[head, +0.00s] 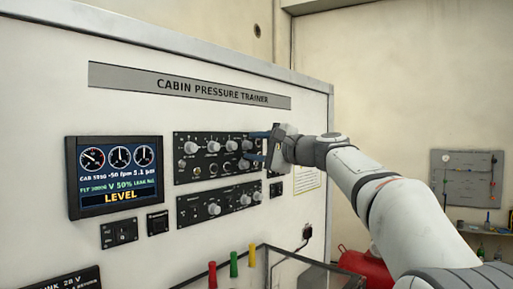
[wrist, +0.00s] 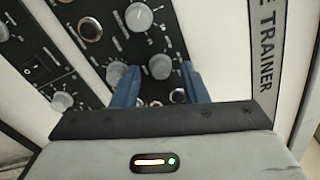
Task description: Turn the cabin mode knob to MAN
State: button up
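The upper control panel (head: 218,157) carries several round grey knobs on a black face. Its labels are too small to read, so I cannot tell by lettering which knob is the cabin mode knob or where it points. My gripper (head: 256,146) is at the panel's right end, its blue fingers pointing at the face. A grey knob (head: 246,145) lies in line with the gap between them. In the wrist view my gripper (wrist: 159,76) is open, with a grey knob (wrist: 160,66) showing between the fingertips. Contact is not visible. Another knob (wrist: 117,73) sits beside the left finger.
A display (head: 115,177) reading LEVEL is left of the panel. A lower knob panel (head: 219,204) is below. Red, yellow and green handles (head: 233,263) stand under it. A red tank (head: 366,267) is at lower right.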

jog(key=b+v, duration=0.3)
jog(key=v, duration=0.4)
jog(key=shift+s+d, duration=0.3)
